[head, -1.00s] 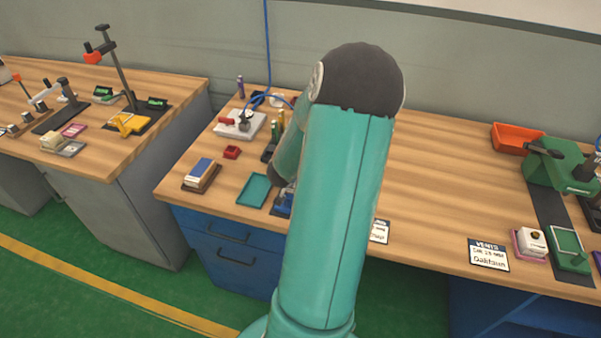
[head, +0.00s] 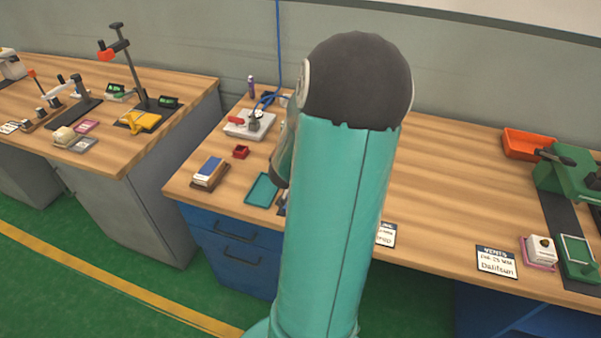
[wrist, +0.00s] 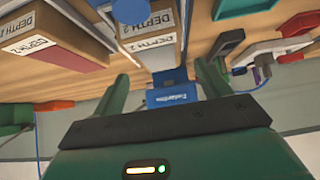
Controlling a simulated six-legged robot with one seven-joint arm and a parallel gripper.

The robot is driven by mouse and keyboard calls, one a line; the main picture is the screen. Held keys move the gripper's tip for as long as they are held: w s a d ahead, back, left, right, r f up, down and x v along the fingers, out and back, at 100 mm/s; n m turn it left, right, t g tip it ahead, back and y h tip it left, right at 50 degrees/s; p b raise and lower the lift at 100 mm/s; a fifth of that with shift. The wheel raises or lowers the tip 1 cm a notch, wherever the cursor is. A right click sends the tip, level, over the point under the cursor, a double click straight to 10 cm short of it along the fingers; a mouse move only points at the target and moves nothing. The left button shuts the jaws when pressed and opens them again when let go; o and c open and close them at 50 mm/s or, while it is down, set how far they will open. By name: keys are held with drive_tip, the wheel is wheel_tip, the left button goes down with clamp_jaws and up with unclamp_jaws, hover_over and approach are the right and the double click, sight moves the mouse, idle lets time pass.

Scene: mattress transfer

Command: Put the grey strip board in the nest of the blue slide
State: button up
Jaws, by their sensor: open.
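My gripper (wrist: 163,78) is open in the wrist view, its two green fingers apart. A blue part with a white-lettered face (wrist: 172,97) shows between and beyond the fingers, with more blue above it. It may belong to the blue slide; I cannot tell whether a finger touches it. My arm hides the gripper there. I cannot make out the grey strip board for sure in either view.
Blocks labelled DEPTH (wrist: 152,47) are close to the fingers in the wrist view. In the head view, a blue-topped block (head: 209,168), a small red box (head: 240,152) and a grey fixture (head: 249,124) stand left of my arm. An orange bin (head: 527,146) stands right.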

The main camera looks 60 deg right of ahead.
drive_tip(key=v, duration=0.6)
drive_tip(key=shift+a+r, duration=0.2)
drive_tip(key=shift+a, duration=0.05)
